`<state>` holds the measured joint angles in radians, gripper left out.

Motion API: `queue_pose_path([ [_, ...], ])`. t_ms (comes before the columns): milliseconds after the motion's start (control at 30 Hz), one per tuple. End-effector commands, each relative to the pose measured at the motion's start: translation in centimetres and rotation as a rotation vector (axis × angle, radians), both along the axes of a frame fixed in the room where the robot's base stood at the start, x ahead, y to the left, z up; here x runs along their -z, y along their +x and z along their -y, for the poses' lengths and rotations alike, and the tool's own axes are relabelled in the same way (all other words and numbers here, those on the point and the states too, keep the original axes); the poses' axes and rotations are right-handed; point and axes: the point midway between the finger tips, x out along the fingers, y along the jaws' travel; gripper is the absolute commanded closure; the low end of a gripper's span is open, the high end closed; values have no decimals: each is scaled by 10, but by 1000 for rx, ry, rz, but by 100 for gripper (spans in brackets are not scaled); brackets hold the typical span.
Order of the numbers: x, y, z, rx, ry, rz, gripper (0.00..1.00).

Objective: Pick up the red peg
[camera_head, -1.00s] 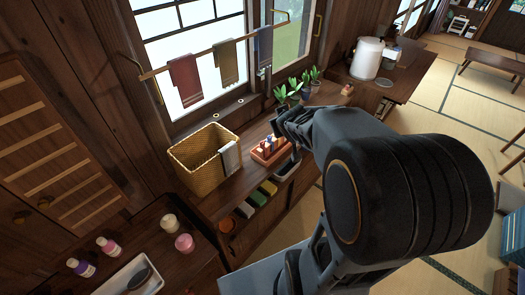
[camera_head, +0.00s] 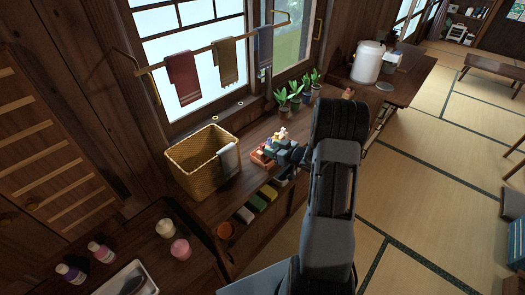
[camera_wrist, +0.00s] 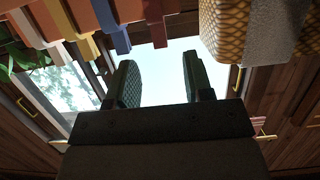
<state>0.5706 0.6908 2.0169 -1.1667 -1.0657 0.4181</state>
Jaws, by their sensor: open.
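A small orange-red rack (camera_head: 257,160) of pegs stands on the wooden counter, right of the basket. My gripper (camera_head: 275,150) is low at the rack and hides much of it; a pale peg top shows behind. In the wrist view, my gripper (camera_wrist: 160,68) has its two dark fingers apart with nothing between them. Several coloured pegs show upside down at the top, beyond the fingertips. One reddish peg (camera_wrist: 155,24) hangs at the right end of this row. I cannot tell for sure that it is the red peg.
A woven basket (camera_head: 190,172) with a pale cloth stands left of the rack; it also shows in the wrist view (camera_wrist: 222,30). Potted plants (camera_head: 295,92) stand behind. Towels hang on a rail (camera_head: 215,45) above. Open tatami floor (camera_head: 425,190) lies to the right.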

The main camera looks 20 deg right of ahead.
Motion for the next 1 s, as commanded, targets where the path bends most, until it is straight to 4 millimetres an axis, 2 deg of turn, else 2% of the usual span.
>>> queue_pose_path([
  [100,4,13,-6,-1,-1,-1,53],
  [367,8,26,-12,1,-2,0,53],
  [700,19,62,-29,1,-2,0,53],
  [1000,21,68,-32,2,-2,-1,53],
])
